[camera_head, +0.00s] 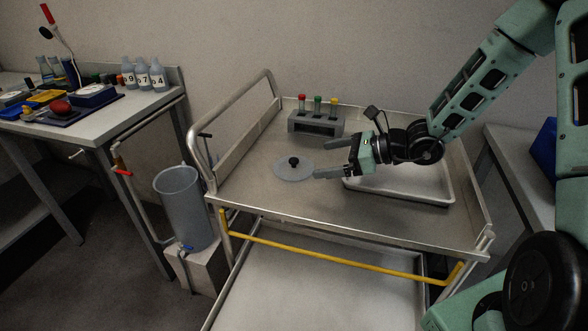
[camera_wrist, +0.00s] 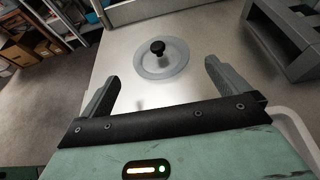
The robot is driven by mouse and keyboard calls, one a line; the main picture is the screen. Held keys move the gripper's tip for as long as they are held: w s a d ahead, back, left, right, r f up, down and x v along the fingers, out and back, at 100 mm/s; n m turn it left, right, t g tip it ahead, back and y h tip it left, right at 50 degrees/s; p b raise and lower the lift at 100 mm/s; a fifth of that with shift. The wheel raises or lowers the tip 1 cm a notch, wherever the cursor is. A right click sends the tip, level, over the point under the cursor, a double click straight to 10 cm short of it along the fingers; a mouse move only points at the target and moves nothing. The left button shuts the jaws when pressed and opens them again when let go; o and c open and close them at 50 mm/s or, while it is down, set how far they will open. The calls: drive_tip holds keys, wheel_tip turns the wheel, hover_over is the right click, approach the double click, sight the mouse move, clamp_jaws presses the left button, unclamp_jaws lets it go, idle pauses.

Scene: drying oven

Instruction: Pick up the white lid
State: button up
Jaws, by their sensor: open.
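The lid (camera_head: 293,169) is a pale grey-white disc with a black knob. It lies flat on the top shelf of the metal cart (camera_head: 250,205), left of my gripper. My gripper (camera_head: 322,159) is open and empty, its fingers pointing left toward the lid. In the wrist view the lid (camera_wrist: 160,59) is beyond the open fingers of my gripper (camera_wrist: 160,82), roughly centred between them. The fingers are apart from the lid, and nothing visible is between them.
A grey rack (camera_head: 316,123) with red, green and yellow-capped tubes stands behind the lid. A white tray (camera_head: 432,196) lies under and right of my gripper. The cart has a raised rail (camera_head: 197,148) on the left. The shelf in front of the lid is clear.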

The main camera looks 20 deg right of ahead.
sight(297, 163)
drive_tip(key=x, duration=0.8)
drive_tip(key=shift+a, duration=0.1)
drive_tip(key=shift+s, duration=0.1)
drive_tip(key=c, duration=0.6)
